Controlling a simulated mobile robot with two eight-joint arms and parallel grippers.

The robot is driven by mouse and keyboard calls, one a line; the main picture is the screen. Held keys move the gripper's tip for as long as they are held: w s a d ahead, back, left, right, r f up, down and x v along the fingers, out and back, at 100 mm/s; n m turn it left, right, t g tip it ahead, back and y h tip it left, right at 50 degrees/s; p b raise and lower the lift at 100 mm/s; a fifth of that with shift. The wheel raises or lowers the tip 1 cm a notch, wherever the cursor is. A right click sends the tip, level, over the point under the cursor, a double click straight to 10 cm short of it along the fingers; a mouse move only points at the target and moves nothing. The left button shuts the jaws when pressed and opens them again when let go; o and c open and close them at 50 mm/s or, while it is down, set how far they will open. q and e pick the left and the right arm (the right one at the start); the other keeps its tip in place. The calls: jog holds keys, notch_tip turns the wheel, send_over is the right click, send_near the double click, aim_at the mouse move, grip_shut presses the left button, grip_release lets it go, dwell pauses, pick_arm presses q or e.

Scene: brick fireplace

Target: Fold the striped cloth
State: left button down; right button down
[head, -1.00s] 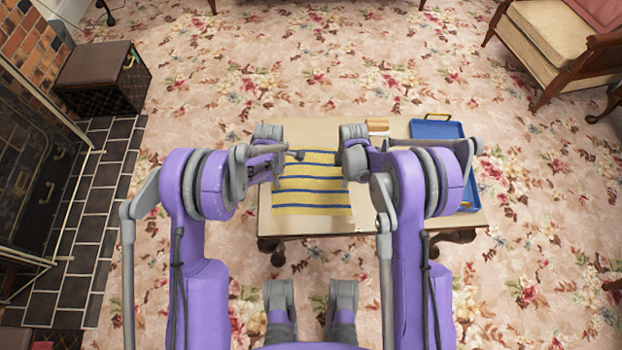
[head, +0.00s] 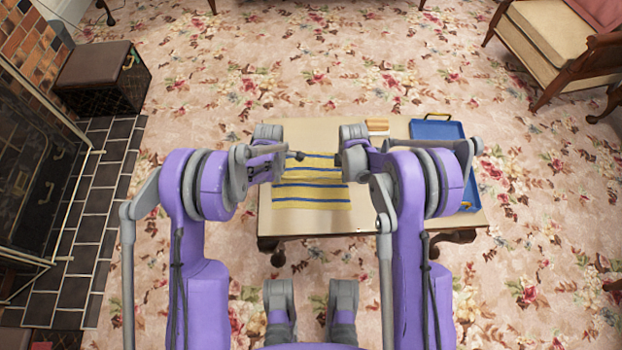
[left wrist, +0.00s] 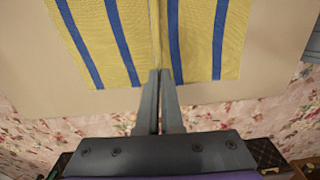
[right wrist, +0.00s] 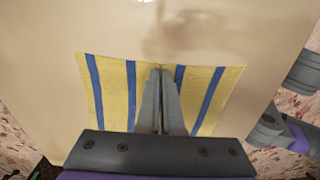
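The striped cloth (head: 312,193), yellow with blue stripes, lies on the table. In the left wrist view (left wrist: 200,35) and right wrist view (right wrist: 112,90) it falls into two halves beside a narrow raised ridge along its middle, parallel to the stripes. My left gripper (left wrist: 159,72) is shut on the ridge at one end. My right gripper (right wrist: 161,72) is shut on the ridge at the other end. In the head view my left gripper (head: 297,157) is at the cloth's left side; my right fingertips are mostly hidden behind my arm.
The low table (head: 400,222) has bare room in front of the cloth. A blue tray (head: 438,130) stands at its right side, and a small orange-and-white item (head: 377,126) lies at its back edge. A cushioned armchair (head: 550,50) stands at the far right.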

pick_arm(q)
jog(key=shift+r, duration=0.1)
pick_arm(e)
jog(key=shift+r, duration=0.15)
dwell(0.3)
